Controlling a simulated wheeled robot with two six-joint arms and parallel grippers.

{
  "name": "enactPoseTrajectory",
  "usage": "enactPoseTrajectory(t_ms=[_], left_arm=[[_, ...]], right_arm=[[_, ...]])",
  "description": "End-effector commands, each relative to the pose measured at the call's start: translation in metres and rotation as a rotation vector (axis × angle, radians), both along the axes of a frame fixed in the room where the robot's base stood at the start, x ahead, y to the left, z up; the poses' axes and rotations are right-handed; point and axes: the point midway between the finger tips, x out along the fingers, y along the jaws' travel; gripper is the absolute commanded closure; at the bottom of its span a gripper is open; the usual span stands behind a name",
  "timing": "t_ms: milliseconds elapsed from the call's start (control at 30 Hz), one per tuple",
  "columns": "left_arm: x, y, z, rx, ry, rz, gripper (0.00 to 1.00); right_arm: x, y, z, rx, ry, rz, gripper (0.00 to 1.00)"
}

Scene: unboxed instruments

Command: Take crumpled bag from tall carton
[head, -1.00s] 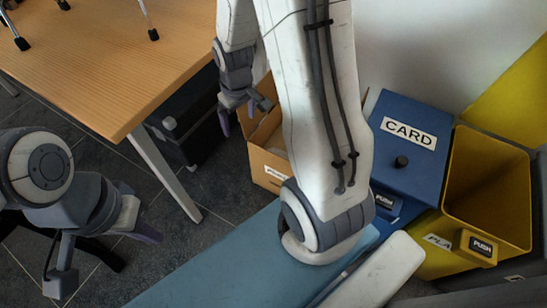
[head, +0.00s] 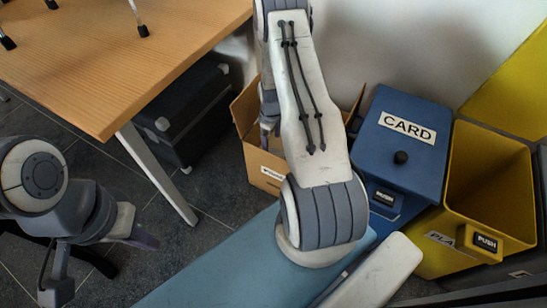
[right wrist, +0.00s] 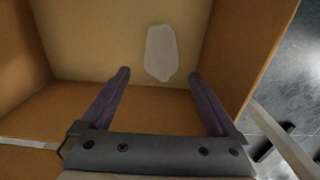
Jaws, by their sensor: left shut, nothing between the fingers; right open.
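The tall carton (head: 265,176) is an open brown cardboard box on the floor, beyond my blue base. My right arm reaches over it, and my right gripper (head: 267,143) shows partly at its mouth. In the right wrist view, my right gripper (right wrist: 159,76) is open, with its purple fingers inside the carton (right wrist: 268,40). A pale, whitish crumpled bag (right wrist: 161,50) lies inside, just beyond and between the fingertips, not held. My arm hides the bag in the head view. My left gripper (head: 150,242) is shut and empty over the floor at left.
A wooden table (head: 120,60) stands at left, with a black case (head: 185,115) beneath it. A blue bin labelled CARD (head: 400,150) stands right of the carton, with a yellow bin (head: 480,185) beyond. A pale wall is behind.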

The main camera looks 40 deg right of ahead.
Motion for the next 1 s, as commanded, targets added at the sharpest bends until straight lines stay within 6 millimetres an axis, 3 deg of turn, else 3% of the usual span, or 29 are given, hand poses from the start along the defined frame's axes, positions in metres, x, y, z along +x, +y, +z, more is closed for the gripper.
enactPoseTrajectory(t_ms=[467,733,967,1000], left_arm=[[0.000,0.000,-0.041,0.000,0.000,0.000,1.00],[0.000,0.000,-0.039,0.000,0.000,0.000,1.00],[0.000,0.000,-0.039,0.000,0.000,0.000,1.00],[0.000,0.000,-0.039,0.000,0.000,0.000,1.00]], right_arm=[[0.000,0.004,-0.055,0.000,0.000,0.000,0.05],[0.000,0.004,-0.056,-0.001,-0.001,0.000,0.05],[0.000,0.003,-0.056,-0.001,-0.001,-0.001,0.93],[0.000,0.003,-0.055,-0.001,-0.001,-0.001,0.93]])
